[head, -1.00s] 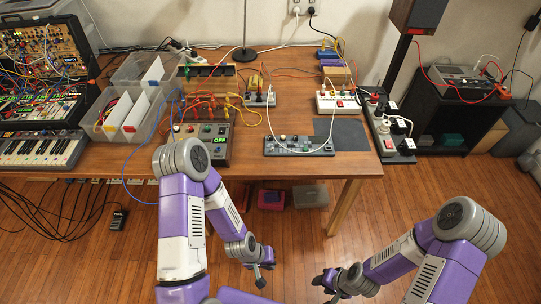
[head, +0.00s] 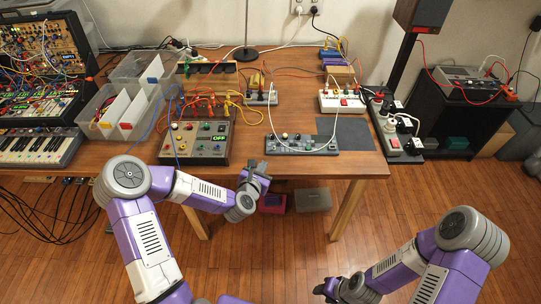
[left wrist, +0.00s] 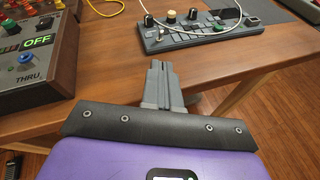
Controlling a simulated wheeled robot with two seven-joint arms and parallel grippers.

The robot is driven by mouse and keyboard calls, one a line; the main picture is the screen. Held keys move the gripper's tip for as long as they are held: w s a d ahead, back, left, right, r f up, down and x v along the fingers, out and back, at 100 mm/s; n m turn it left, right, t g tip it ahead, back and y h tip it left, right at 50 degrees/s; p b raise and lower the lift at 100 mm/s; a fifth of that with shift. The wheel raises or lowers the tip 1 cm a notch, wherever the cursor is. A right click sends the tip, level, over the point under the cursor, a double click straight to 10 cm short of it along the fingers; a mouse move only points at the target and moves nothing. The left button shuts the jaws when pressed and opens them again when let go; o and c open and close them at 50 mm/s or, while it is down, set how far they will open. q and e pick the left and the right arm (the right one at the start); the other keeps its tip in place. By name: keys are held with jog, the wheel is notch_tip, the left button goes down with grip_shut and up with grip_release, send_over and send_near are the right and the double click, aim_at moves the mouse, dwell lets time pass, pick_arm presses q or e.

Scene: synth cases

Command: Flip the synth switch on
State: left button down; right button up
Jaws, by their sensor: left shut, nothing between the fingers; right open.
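A grey synth box with wooden sides (head: 201,143) stands near the table's front edge in the head view. Its green-lit display (head: 219,139) reads "OFF". In the left wrist view the box (left wrist: 35,60) is at the left, with the "OFF" display (left wrist: 37,42) above the word "THRU". A red switch or button shows on the box's top edge. My left gripper (head: 257,170) is shut and empty, at the table's front edge, right of and in front of the box. It also shows in the left wrist view (left wrist: 158,68). My right gripper (head: 324,288) is open, low over the floor.
A grey knob panel with a white cable (head: 301,144) lies right of the box, by a dark mat (head: 347,133). A white box with a red switch (head: 341,102) and a power strip (head: 400,140) stand further right. Cables cross the table behind the box.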

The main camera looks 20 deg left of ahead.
pick_arm(q)
jog(key=shift+w, duration=0.1)
jog(key=b, duration=0.2)
send_near(274, 149)
jog(key=x, duration=0.4)
jog(key=shift+w, duration=0.7)
jog(key=shift+a, duration=0.1)
